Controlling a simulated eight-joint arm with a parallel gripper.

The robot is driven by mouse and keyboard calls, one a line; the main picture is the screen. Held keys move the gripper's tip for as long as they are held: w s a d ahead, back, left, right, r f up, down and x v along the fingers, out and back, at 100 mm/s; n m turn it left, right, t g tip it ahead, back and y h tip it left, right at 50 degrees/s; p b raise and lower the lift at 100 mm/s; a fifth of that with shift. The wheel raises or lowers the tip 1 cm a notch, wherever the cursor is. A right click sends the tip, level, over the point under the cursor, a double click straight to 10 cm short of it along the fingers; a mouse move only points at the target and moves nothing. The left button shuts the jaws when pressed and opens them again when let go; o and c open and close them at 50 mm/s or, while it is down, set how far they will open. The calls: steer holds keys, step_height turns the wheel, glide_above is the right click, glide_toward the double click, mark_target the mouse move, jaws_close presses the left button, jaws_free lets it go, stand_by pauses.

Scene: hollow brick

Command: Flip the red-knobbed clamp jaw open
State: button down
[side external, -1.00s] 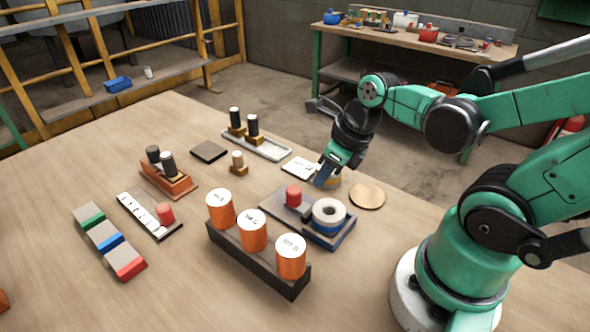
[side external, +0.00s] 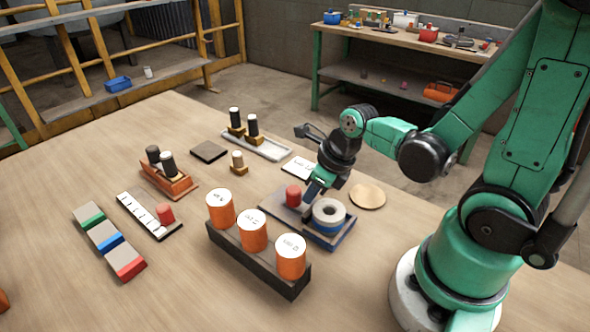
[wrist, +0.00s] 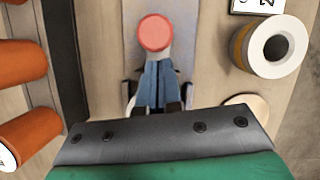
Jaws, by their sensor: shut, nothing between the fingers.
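The red knob (side external: 293,196) of the clamp stands upright on a grey base plate (side external: 275,208) in the side view. It also shows at the top centre of the wrist view (wrist: 155,33). A white ring on a blue base (side external: 328,212) sits on the same plate, right of the knob. My gripper (side external: 311,194) is shut and empty, its fingertips low over the plate, between the knob and the ring. In the wrist view the blue fingers (wrist: 158,75) lie together just below the knob. Whether they touch the jaw arm is hidden.
A dark holder (side external: 258,262) with orange cylinders stands in front of the plate. A wooden disc (side external: 367,196) lies to its right. Behind are a white card (side external: 298,168) and a white tray (side external: 270,148). Another red knob (side external: 165,213) stands on a white strip at left.

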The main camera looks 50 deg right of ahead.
mark_target(294, 186)
steer(key=shift+w, duration=1.8)
steer(key=v, duration=1)
steer(key=shift+s, duration=0.1)
